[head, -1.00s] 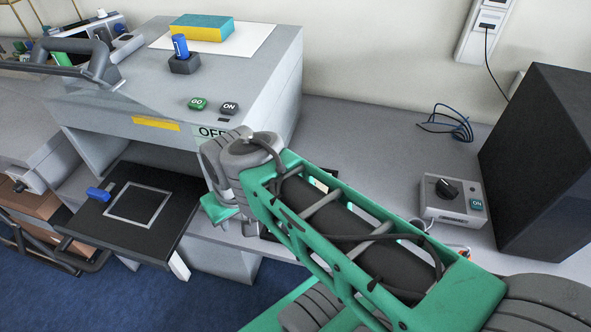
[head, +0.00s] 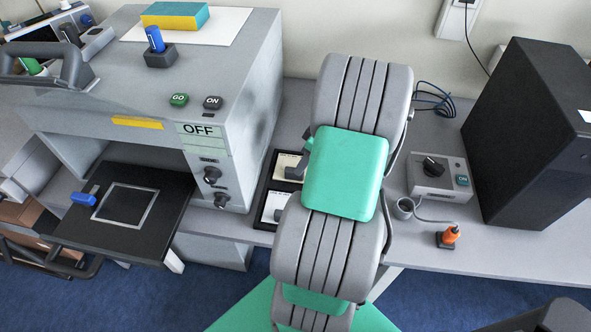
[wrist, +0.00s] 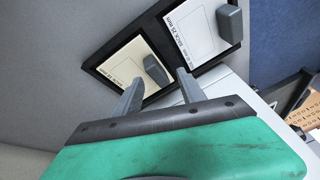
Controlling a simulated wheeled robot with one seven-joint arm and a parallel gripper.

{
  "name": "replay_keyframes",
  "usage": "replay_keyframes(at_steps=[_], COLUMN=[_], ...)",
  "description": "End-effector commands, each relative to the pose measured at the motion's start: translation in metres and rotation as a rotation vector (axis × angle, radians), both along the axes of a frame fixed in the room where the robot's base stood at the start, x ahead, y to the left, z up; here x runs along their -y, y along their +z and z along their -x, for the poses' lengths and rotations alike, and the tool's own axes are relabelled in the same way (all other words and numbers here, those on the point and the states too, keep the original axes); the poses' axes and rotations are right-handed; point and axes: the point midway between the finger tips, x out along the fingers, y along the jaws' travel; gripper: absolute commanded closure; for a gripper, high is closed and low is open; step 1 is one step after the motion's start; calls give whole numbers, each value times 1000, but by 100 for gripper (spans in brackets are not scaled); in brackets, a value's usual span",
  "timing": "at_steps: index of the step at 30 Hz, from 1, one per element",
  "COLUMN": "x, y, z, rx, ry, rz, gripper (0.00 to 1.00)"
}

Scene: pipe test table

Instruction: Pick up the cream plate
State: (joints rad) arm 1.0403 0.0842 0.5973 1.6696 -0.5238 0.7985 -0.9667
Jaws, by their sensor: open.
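The cream plate (wrist: 125,68) lies in a black tray in the wrist view, with a grey block handle (wrist: 156,70) standing on it and small print along one edge. In the head view the cream plate (head: 286,162) shows partly, left of my arm. My gripper (wrist: 158,80) is open, with nothing between its fingers. Its fingertips appear on either side of the handle in the wrist view; I cannot tell how much height is between them. In the head view my arm hides the gripper.
A white plate (wrist: 190,32) with its own grey handle (wrist: 230,24) lies beside the cream one in the black tray (wrist: 98,66). The grey press machine (head: 237,112) stands left of the tray. A switch box (head: 437,178), an orange-tipped item (head: 450,235) and a black cabinet (head: 525,135) are to the right.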

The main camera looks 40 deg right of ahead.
Motion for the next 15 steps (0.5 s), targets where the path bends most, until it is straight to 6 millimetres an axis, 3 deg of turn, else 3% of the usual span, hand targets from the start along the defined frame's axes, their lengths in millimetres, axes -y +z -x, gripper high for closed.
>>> replay_keyframes(at_steps=[3,6,15], x=[3,2,-11], y=[8,7,-28], z=[-12,-16,-28], rx=[90,122,124], ry=[212,307,326], rz=[69,99,102], gripper=[53,53,53])
